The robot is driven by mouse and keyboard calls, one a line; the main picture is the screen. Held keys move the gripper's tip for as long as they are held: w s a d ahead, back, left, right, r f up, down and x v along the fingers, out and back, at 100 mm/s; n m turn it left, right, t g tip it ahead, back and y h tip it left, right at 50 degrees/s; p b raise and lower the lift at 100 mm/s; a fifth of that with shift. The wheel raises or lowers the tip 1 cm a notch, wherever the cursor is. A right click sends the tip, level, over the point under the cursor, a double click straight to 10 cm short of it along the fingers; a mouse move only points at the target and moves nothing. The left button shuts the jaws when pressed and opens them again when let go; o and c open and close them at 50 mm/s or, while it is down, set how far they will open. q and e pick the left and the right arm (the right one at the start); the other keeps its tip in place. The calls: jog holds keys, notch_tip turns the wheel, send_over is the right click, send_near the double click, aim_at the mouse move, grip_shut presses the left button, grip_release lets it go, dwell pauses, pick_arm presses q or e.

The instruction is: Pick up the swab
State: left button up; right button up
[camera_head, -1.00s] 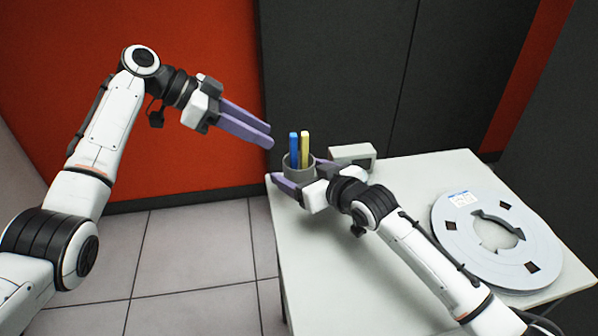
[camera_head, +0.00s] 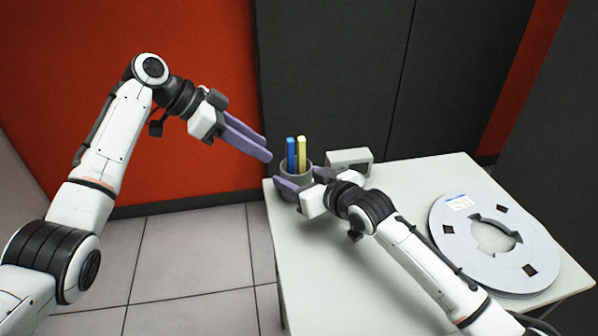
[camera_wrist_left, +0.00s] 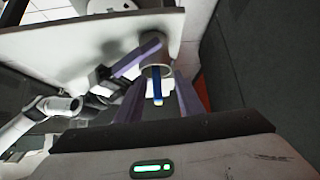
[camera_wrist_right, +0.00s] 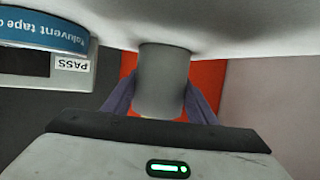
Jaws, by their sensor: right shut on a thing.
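Two sticks, one blue (camera_head: 291,153) and one yellow (camera_head: 302,153), stand upright in a grey cup (camera_head: 296,168) at the table's far left corner. I cannot tell which is the swab. My right gripper (camera_head: 301,180) is shut on the cup, with a finger on each side; the cup also shows in the right wrist view (camera_wrist_right: 163,80). My left gripper (camera_head: 267,150) is open and empty, just left of the sticks. In the left wrist view, the blue stick (camera_wrist_left: 157,86) appears between its spread fingers, with the cup (camera_wrist_left: 157,55) beyond.
A pale box (camera_head: 350,160) stands behind my right gripper; a "PASS" label (camera_wrist_right: 72,64) shows in the right wrist view. A large grey reel (camera_head: 450,260) lies on the right of the white table (camera_head: 330,270). A dark cabinet (camera_head: 340,80) stands behind.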

pick_arm(q)
notch_tip(320, 180, down, 4)
jog(key=w+n+t+y, duration=0.2)
jog(key=n+t+y, duration=0.1)
jog(key=n+y, duration=0.15)
notch_tip(320, 180, up, 9)
jog(key=n+t+y, duration=0.6)
jog(key=n+t, duration=0.2)
send_over(302, 154)
jog(key=s+a, duration=0.1)
jog(key=a, duration=0.4)
jog(key=s+d+f+n, duration=0.35)
jog(key=s+d, duration=0.35)
jog(key=s, duration=0.4)
jog(key=shift+n+y, duration=0.35)
jog(key=shift+n, duration=0.05)
jog(key=x, duration=1.1)
jog(key=shift+w+d+r, duration=0.15)
jog(key=shift+w+r, duration=0.05)
grip_shut()
